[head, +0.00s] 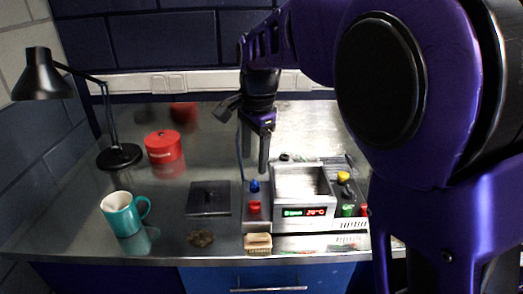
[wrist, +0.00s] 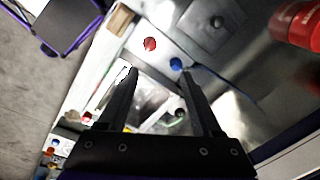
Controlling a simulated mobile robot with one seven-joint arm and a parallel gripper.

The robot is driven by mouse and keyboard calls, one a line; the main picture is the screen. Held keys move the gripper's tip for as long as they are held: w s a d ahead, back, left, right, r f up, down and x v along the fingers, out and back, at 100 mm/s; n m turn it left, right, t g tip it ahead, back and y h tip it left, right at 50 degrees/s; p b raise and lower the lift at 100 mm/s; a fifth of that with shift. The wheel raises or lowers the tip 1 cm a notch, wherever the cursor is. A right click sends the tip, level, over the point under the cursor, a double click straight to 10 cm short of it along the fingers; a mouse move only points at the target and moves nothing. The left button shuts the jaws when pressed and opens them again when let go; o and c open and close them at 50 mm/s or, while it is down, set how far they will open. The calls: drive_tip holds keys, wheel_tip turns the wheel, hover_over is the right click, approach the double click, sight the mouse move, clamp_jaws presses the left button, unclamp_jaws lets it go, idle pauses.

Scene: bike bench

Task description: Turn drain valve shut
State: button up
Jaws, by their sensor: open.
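A metal bath unit (head: 300,224) with an open basin and a lit display sits on the bench. On the narrow block at its left are a blue knob (head: 254,187) and a red knob (head: 254,207). They also show in the wrist view, the red knob (wrist: 150,44) beyond the fingertips and the blue knob (wrist: 175,63) near the right fingertip. Yellow (head: 343,177), green (head: 348,210) and red (head: 364,210) controls sit at the unit's right. I cannot tell which is the drain valve. My gripper (head: 264,160) is open and empty, pointing down above the unit's back left.
A dark square plate (head: 209,198) lies left of the unit. A teal mug (head: 122,213), a red tin (head: 163,147) and a black lamp (head: 40,80) stand further left. A brush-like block (head: 258,243) and a brown lump (head: 201,238) lie near the front edge.

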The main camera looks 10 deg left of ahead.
wheel_tip(320, 180, up, 9)
drive_tip(key=shift+s+d, duration=0.15)
idle(0.9)
idle(0.4)
wheel_tip(320, 180, up, 17)
drive_tip(key=s+d, duration=0.1)
drive_tip(key=shift+s+d, duration=0.2)
drive_tip(key=shift+s, duration=0.1)
drive_tip(key=shift+r, duration=0.1)
idle(0.7)
